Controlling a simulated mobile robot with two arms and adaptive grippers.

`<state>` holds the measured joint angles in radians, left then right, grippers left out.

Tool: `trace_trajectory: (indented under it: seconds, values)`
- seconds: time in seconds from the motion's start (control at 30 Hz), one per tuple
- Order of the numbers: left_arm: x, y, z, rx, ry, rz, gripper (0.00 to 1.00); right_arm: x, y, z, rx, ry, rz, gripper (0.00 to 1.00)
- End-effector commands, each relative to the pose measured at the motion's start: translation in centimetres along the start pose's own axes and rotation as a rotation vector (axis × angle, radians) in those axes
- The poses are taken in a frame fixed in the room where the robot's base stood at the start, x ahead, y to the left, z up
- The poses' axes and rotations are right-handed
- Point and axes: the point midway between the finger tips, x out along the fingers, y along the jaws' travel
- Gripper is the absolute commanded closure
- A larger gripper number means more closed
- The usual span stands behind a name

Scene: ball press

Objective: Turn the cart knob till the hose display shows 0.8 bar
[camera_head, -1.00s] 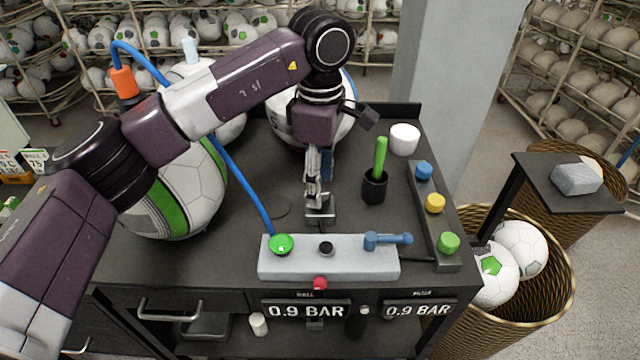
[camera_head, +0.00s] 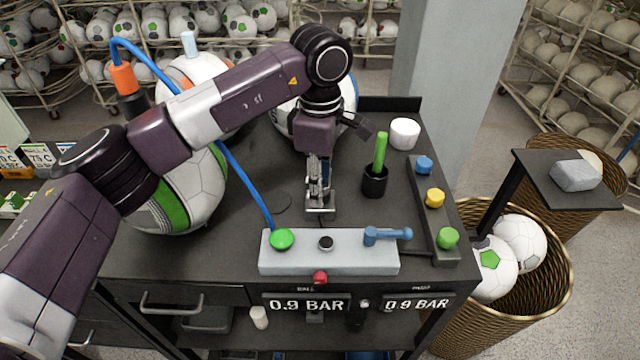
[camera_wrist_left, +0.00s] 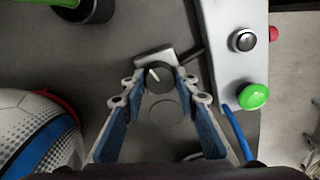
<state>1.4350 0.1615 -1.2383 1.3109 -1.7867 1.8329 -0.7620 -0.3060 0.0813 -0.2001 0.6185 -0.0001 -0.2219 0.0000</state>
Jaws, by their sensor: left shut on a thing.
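The cart knob (camera_wrist_left: 158,77) is a dark round knob with a white mark, on a small metal mount on the black cart top. My left gripper (camera_wrist_left: 160,82) points down with its blue-padded fingers on either side of the knob, shut on it. In the head view my left gripper (camera_head: 319,208) hides the knob, behind the grey control panel (camera_head: 350,261). Two displays sit on the cart front. The left display (camera_head: 306,304) reads 0.9 BAR, and the right display (camera_head: 418,303) also reads 0.9 BAR. Their small labels are hard to read. My right gripper is not in view.
The panel carries a green button (camera_head: 282,239), a black knob (camera_head: 326,243) and a blue lever (camera_head: 386,235). A blue hose (camera_head: 246,184) crosses the cart's left side beside a large ball (camera_head: 196,192). A black cup (camera_head: 375,184) with a green stick stands right of my gripper.

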Motion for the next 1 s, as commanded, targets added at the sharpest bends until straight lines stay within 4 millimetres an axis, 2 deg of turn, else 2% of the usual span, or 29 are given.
trace_trajectory:
  seconds: [0.27, 0.7, 1.0]
  values:
    - [0.1, 0.1, 0.0, -0.075, -0.001, 0.003, 0.96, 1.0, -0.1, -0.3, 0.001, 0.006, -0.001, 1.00]
    - [0.1, 0.1, 0.0, -0.368, -0.001, 0.005, 0.96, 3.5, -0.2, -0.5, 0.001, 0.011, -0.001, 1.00]
    - [-0.1, 0.1, 0.0, -0.494, -0.003, 0.005, 0.96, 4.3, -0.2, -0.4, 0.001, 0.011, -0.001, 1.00]
